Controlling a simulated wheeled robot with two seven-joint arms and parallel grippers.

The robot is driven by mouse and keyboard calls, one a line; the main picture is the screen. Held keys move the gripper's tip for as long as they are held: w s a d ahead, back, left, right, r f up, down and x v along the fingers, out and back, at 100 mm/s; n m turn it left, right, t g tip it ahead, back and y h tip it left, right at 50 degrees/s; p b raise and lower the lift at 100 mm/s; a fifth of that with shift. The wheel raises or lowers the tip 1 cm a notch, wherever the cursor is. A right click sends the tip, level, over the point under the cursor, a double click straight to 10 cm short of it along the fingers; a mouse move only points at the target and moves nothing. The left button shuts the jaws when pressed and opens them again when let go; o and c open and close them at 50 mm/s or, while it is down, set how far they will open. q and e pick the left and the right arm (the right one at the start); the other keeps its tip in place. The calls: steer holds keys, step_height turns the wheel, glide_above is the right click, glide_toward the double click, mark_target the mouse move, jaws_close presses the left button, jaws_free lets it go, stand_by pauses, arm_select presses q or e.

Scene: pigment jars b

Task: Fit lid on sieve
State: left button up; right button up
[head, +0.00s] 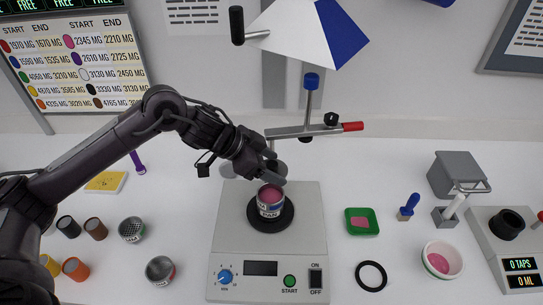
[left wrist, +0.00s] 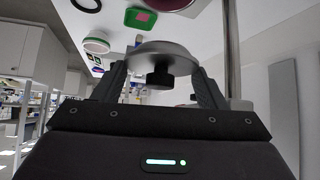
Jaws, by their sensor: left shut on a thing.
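My left gripper (head: 273,181) is just above a small sieve (head: 270,205) with a pale label and pink powder in its open top. The sieve stands upright on the round black plate (head: 289,218) of the shaker. In the left wrist view, my left gripper (left wrist: 163,80) is shut on a grey disc-shaped lid (left wrist: 185,52), with its black knob between the fingers. Part of the sieve (left wrist: 175,4) shows at the top edge there, apart from the lid. In the head view the lid is hard to tell from the fingers. My right gripper is not in view.
The grey shaker body (head: 232,235) has a dial, display and switch at its front. A clamp stand (head: 310,105) rises close behind the gripper. Two mesh-topped jars (head: 132,230) (head: 160,269) stand left. A green tray (head: 362,231), black ring (head: 371,276) and white bowl (head: 429,251) lie right.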

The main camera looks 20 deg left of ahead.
arm_select(q)
steer(key=shift+s+a, duration=0.1)
steer(key=shift+a, duration=0.2)
steer(key=shift+d+p, duration=0.15)
steer(key=shift+p, duration=0.25)
steer(key=shift+f+b, duration=0.45)
steer(key=shift+f, duration=0.6)
steer(key=shift+f+b, duration=1.25)
steer(key=shift+f, duration=0.65)
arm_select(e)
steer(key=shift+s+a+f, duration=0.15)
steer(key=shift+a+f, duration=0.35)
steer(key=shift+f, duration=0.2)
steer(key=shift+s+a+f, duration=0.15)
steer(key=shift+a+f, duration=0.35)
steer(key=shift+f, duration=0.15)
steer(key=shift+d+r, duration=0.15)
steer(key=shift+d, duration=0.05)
arm_select(q)
steer(key=shift+p, duration=0.3)
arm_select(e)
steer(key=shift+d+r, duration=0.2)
